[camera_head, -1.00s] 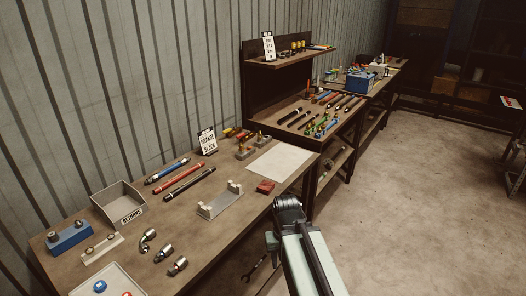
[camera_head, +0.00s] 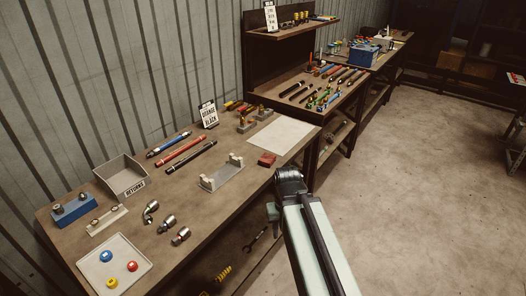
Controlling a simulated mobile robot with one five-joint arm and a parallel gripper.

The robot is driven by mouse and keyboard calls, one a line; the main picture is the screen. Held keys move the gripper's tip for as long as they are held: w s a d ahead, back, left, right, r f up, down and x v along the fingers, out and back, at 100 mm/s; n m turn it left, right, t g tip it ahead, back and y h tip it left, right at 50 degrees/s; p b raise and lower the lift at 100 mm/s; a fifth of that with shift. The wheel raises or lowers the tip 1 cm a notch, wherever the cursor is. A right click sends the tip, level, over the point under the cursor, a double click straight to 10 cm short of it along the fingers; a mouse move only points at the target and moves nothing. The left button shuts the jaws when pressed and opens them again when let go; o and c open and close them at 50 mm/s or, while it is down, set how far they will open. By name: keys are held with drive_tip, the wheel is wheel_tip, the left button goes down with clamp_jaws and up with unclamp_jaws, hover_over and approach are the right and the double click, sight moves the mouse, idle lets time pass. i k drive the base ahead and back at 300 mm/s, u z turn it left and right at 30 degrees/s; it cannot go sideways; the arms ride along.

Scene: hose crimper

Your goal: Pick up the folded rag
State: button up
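A small dark red folded rag (camera_head: 267,160) lies flat on the near bench, close to its front edge and beside a pale sheet. My gripper (camera_head: 288,178) is at the end of my arm, in front of the bench edge. In the picture it is just below and to the right of the rag, apart from it. The arm's end hides the fingertips, so I cannot see whether they are open or shut.
The wooden bench (camera_head: 216,222) carries a grey bracket (camera_head: 222,177), hoses, metal fittings, a returns bin (camera_head: 122,179) and a white tray (camera_head: 112,266) with coloured caps. A pale sheet (camera_head: 283,139) lies behind the rag. Open concrete floor (camera_head: 420,200) is at the right.

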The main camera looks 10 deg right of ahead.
sight(267, 159)
drive_tip(key=u, duration=4.6)
drive_tip(key=k, duration=2.25)
drive_tip(key=z, duration=0.8)
